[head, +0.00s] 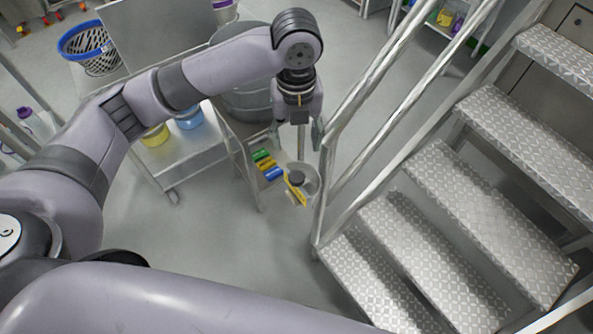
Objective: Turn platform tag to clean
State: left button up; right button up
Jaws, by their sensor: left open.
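The platform is a set of metal steps (455,205) with diamond-plate treads and tubular handrails (375,85), filling the right side of the head view. I cannot make out for certain which thing is the platform tag, or which side of it faces out. A small yellow piece (297,192) with a dark round part beside it shows below my gripper, left of the handrail's lower end. My left gripper (297,136) is open, fingers pointing down, just left of the handrail. Nothing shows between its fingers. My right gripper is out of view.
A metal cart (187,160) with coloured tubs and a large metal drum (247,103) stand behind my arm. A blue-rimmed basket (90,47) is at upper left. The floor at lower centre is clear.

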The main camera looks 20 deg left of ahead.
aim_at(296, 176)
pick_arm(q)
notch_tip(296, 176, down, 14)
jog(key=shift+r+p, duration=0.1)
jog(key=shift+p, duration=0.35)
jog(key=c, duration=1.2)
jog(key=shift+o, duration=0.2)
